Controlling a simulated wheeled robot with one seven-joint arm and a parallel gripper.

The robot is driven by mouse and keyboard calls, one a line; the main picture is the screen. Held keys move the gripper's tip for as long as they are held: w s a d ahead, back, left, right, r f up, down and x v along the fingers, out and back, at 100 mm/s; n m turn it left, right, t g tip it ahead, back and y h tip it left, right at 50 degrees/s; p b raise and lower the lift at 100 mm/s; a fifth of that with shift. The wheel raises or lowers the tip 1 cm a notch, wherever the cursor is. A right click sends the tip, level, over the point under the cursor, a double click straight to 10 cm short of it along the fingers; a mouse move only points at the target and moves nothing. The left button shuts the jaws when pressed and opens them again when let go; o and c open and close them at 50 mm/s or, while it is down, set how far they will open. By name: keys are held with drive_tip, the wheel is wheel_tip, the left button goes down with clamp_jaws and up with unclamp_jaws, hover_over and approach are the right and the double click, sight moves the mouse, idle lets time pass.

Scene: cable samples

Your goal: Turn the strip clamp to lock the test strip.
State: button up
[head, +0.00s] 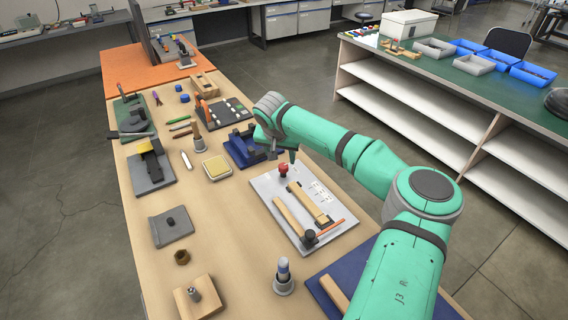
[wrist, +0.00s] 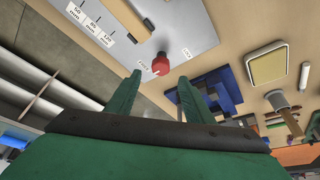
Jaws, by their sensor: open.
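A pale grey board (head: 262,186) lies on the wooden bench and carries wooden bars (head: 293,218), a black round fitting (head: 309,239) and an orange-red strip (head: 330,229). A red knob (head: 283,169), apparently the strip clamp, stands near the board's far edge. In the wrist view the red knob (wrist: 160,64) has a small printed label on each side; I cannot read them surely. My gripper (head: 284,157) is open and empty, just above and beyond the knob. In the wrist view its fingertips (wrist: 160,77) lie either side of the knob's line, apart from it. I cannot tell which piece is the test strip.
A blue fixture (head: 240,148) stands just beyond the board. A yellow-topped pad (head: 216,167) and a wooden-topped post (head: 197,138) are to its left. A grey-based cylinder (head: 283,277) stands nearer. Bare bench lies left of the board.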

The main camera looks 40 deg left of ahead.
sight(283, 166)
drive_tip(key=x, duration=0.6)
drive_tip(key=shift+w+f, duration=0.15)
drive_tip(key=shift+f, duration=0.15)
drive_tip(key=shift+s+a, duration=0.15)
drive_tip(key=shift+s, duration=0.05)
drive_tip(key=c, duration=1)
